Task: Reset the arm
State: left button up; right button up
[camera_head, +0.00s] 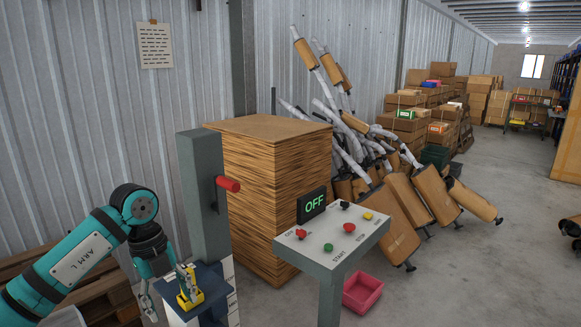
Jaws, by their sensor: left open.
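My left arm, teal and black and marked ARM L, comes in from the lower left. Its gripper (168,298) points down and is open beside a small yellow piece (190,300). That piece sits on a dark blue block (208,286) at the foot of a grey post (203,190) with a red handle (228,184). One finger overlaps the yellow piece in the picture; I cannot tell whether they touch. My right gripper is not in view.
A grey control stand (332,240) with coloured buttons and an OFF display (312,205) stands right of the post. A plywood stack (270,185) is behind it. Wrapped mufflers (400,215) lean further back. A pink bin (362,291) lies on the floor. Open floor is at right.

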pick_arm(q)
jog(key=w+d+f+n+t+h, duration=0.1)
jog(key=w+d+f+n+h, duration=0.1)
jog(key=d+f+h, duration=1.3)
jog(key=a+f+n+t+y+b, duration=0.1)
jog(key=a+f+n+t+y, duration=0.25)
jog(key=f+n+t, duration=0.5)
jog(key=a+f+n+t+y, duration=0.25)
jog(key=f+n+y, duration=0.2)
jog(key=f, duration=0.65)
jog(key=s+a+f+n+g+y, duration=0.2)
jog(key=s+a+f+n+y, duration=0.15)
jog(key=s+f, duration=0.75)
jog(key=s+a+f+n+g+y, duration=0.1)
jog(key=s+a+f+n+y, duration=0.25)
jog(key=s+f, duration=0.7)
jog(key=s+f+n+g, duration=0.1)
jog(key=s+f+g, duration=0.2)
jog(key=s, duration=1)
jog(key=s+a+f+n+g+y, duration=0.1)
jog(key=s+f+g, duration=0.3)
jog(key=s, duration=1)
notch_tip(320, 180, down, 4)
jog(key=shift+s+a+r+n+g+y+b, duration=0.2)
jog(key=shift+n+g+y+b, duration=0.1)
jog(key=shift+n, duration=0.1)
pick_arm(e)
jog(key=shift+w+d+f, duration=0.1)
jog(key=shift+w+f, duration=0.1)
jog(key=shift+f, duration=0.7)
